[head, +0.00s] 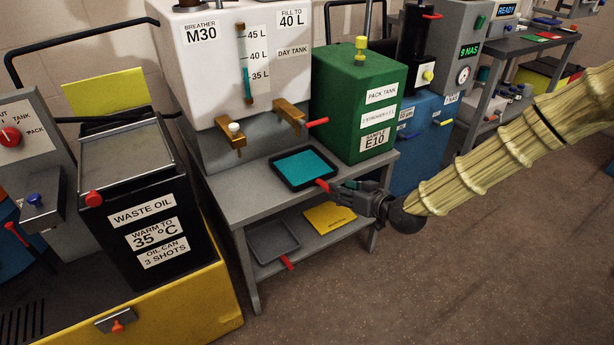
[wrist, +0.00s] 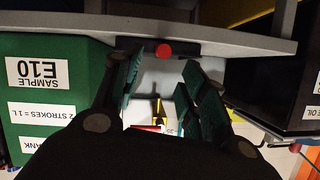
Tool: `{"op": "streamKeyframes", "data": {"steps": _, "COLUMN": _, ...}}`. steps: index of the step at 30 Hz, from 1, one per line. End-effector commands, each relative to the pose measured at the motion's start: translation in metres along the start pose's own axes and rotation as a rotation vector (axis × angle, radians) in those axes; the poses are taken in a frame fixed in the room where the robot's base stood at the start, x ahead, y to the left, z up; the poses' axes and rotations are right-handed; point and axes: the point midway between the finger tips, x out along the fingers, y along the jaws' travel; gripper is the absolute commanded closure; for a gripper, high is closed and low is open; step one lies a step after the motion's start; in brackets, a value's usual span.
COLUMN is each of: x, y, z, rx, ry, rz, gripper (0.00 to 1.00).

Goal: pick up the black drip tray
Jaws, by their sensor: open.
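The black drip tray (head: 278,176) sits on the top of the grey stand, with a teal surface inside it. Its red handle (head: 322,185) sticks out over the front edge toward my gripper (head: 343,190). In the wrist view, upside down, the handle's red end (wrist: 164,50) shows between and just beyond the fingers of my gripper (wrist: 163,66). The dark tray edge (wrist: 188,47) lies behind it. The fingers are apart and hold nothing. Whether a finger touches the handle cannot be told. The tray looks level.
The green pack tank (head: 345,100) stands right beside the tray. The white day tank (head: 215,80) with brass taps stands behind it. The stand's lower shelf holds a grey tray (head: 272,240) and a yellow sheet (head: 328,218). The floor (head: 440,290) in front is clear.

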Motion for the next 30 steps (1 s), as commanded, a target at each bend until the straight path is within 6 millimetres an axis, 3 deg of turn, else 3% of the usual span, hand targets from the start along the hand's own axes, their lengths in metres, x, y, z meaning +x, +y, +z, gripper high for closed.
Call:
{"op": "streamKeyframes", "data": {"steps": 6, "x": 0.031, "y": 0.000, "z": 0.002, "rx": 0.000, "ry": -0.001, "rz": 0.000, "gripper": 0.57}}
{"op": "streamKeyframes", "data": {"steps": 14, "x": 0.047, "y": -0.001, "z": 0.002, "rx": 0.001, "ry": -0.002, "rz": 0.000, "gripper": 0.57}}
{"op": "streamKeyframes", "data": {"steps": 24, "x": 0.088, "y": 0.000, "z": 0.005, "rx": 0.001, "ry": -0.001, "rz": 0.001, "gripper": 0.57}}
{"op": "streamKeyframes", "data": {"steps": 30, "x": 0.096, "y": -0.001, "z": 0.004, "rx": 0.001, "ry": -0.002, "rz": 0.000, "gripper": 0.57}}
